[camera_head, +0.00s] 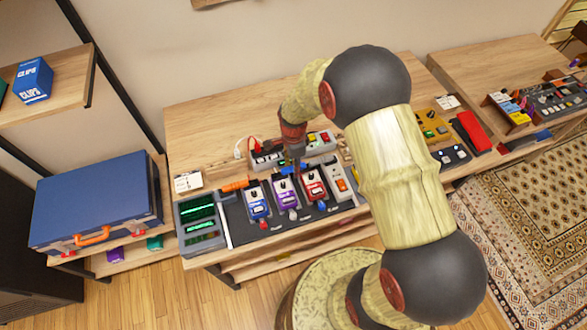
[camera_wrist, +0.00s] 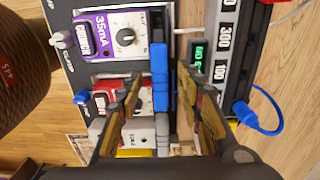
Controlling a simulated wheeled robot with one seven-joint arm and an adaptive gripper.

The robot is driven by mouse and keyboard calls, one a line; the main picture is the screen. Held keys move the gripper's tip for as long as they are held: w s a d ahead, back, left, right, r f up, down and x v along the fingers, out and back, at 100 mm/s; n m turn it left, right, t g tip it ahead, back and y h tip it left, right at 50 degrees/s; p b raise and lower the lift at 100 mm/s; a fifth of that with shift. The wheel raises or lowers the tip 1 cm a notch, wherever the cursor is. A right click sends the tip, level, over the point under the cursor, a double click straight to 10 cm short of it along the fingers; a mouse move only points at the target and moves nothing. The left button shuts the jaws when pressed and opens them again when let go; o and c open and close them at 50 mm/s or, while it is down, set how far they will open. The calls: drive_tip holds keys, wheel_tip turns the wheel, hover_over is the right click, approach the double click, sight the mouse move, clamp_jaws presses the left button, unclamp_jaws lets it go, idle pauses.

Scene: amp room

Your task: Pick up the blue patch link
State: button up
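A blue bar-shaped piece, apparently the blue patch link (camera_wrist: 160,75), lies lengthwise beside the pedals in the wrist view. My gripper (camera_wrist: 160,88) is open, with one finger on each side of this piece. A gap shows on the left finger's side; the right fingertip is close to the piece, and I cannot tell whether it touches. In the head view my gripper (camera_head: 297,160) is over the back edge of the pedalboard, behind the purple pedal (camera_head: 286,193) and red pedal (camera_head: 314,188). The arm and gripper mostly hide the link there.
A blue pedal (camera_head: 257,204) and a white pedal (camera_head: 340,182) share the board. An orange piece (camera_head: 235,186) lies behind the blue pedal. A grey power unit (camera_wrist: 226,45) stands close to the right finger, with a blue cable (camera_wrist: 262,122). The desk (camera_head: 200,120) is clear at back left.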

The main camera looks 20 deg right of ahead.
drive_tip(key=shift+f, duration=0.1)
drive_tip(key=shift+c, duration=0.2)
clamp_jaws()
idle(0.5)
